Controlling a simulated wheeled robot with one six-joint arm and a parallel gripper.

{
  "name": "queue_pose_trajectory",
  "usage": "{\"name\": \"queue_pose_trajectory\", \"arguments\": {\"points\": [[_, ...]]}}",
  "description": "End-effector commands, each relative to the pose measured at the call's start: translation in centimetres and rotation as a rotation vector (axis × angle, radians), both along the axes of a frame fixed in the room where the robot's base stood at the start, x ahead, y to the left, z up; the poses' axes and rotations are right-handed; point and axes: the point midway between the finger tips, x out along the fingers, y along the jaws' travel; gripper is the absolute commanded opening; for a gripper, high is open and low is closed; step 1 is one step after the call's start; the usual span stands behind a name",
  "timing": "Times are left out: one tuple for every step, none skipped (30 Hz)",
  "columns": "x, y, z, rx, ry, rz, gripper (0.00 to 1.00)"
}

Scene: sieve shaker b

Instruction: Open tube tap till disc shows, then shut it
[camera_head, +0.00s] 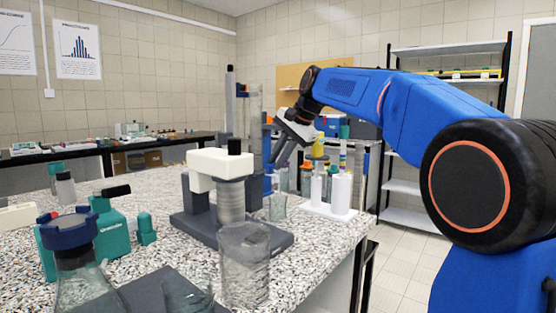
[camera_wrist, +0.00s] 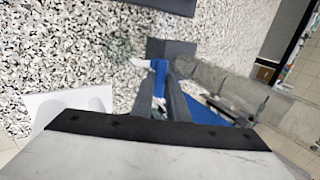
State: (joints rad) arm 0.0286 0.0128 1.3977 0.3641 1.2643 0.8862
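A tall clear tube (camera_head: 254,112) stands on the bench behind the white-headed shaker. In the wrist view the clear tube (camera_wrist: 225,85) runs off to the right. A blue tap body with a white handle (camera_wrist: 140,63) lies at my fingertips there; the tap is not clear in the head view. My gripper (camera_head: 279,160) points down beside the tube's lower part. In the wrist view my gripper (camera_wrist: 161,72) has its two fingers apart, with blue and white parts showing between and beyond them. I cannot tell whether they touch the tap. I cannot make out a disc.
The shaker (camera_head: 222,165) stands on a dark base in front of the tube. A clear jar (camera_head: 244,265) is nearer. A small glass beaker (camera_head: 277,206) sits below my gripper. White bottles (camera_head: 342,192) stand on a white tray to the right, near the bench edge.

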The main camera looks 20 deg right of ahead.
Motion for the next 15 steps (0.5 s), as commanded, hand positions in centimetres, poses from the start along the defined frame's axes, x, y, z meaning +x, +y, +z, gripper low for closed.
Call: {"name": "queue_pose_trajectory", "arguments": {"points": [[-0.01,-0.01,0.00,0.000,0.000,-0.001,0.00],[-0.02,0.00,0.00,0.000,0.000,-0.003,0.00],[-0.05,0.03,0.00,-0.001,0.001,-0.009,0.00],[-0.08,0.04,0.00,-0.001,0.000,-0.016,0.00],[-0.11,0.06,-0.01,-0.001,0.000,-0.027,0.00],[-0.17,0.10,-0.03,-0.003,0.001,-0.046,0.00],[-0.23,0.13,-0.03,-0.002,0.001,-0.063,0.00],[-0.29,0.12,-0.03,-0.003,0.002,-0.083,0.00],[-0.36,0.15,0.01,-0.002,0.001,-0.111,0.00],[-0.42,0.17,0.02,-0.003,0.001,-0.132,0.00],[-0.50,0.20,0.00,-0.002,0.001,-0.153,0.00],[-0.57,0.24,-0.01,-0.002,0.001,-0.180,0.00],[-0.61,0.24,-0.02,-0.003,0.001,-0.201,0.00],[-0.64,0.25,-0.03,-0.002,0.001,-0.221,0.00],[-0.71,0.27,-0.05,-0.002,0.002,-0.247,0.00]]}}
